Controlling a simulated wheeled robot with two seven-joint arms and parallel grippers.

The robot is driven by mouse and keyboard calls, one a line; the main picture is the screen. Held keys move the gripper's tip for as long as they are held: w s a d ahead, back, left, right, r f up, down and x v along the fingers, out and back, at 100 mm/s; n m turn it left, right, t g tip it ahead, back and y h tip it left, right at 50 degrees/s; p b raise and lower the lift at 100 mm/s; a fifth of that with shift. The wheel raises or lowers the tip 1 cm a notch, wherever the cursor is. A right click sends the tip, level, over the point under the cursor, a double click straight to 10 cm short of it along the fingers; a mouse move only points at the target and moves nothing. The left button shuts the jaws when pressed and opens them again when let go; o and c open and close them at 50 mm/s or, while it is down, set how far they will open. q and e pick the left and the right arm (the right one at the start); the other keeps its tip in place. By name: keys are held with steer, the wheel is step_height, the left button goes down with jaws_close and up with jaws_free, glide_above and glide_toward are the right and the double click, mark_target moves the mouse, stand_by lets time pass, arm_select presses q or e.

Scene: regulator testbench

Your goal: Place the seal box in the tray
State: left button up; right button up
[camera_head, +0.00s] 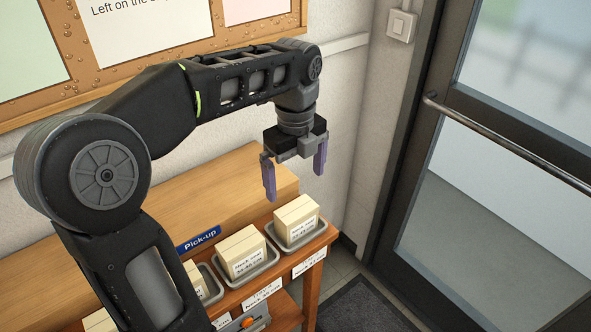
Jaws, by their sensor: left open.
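My left gripper (294,184) is open and empty, with its two purple fingers pointing down. It hangs above the right end of the wooden table. Below it, a cream box (297,213) with a small printed label sits in a grey tray (303,243). Left of that, another cream labelled box (240,247) sits in a second grey tray (254,274). A third box (194,279) and tray (213,291) are partly hidden by my left arm. I cannot tell for sure from the small print which is the seal box. My right gripper is not in view.
A raised wooden ledge (185,200) runs behind the trays, with a blue "Pick-up" sign (198,239). A further box (100,320) shows at the bottom left. A glass door (480,180) with a bar handle stands at the right. A dark mat (365,305) lies on the floor.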

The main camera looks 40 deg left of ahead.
arm_select(q)
steer(key=shift+r, duration=0.8)
steer(key=shift+f, duration=0.1)
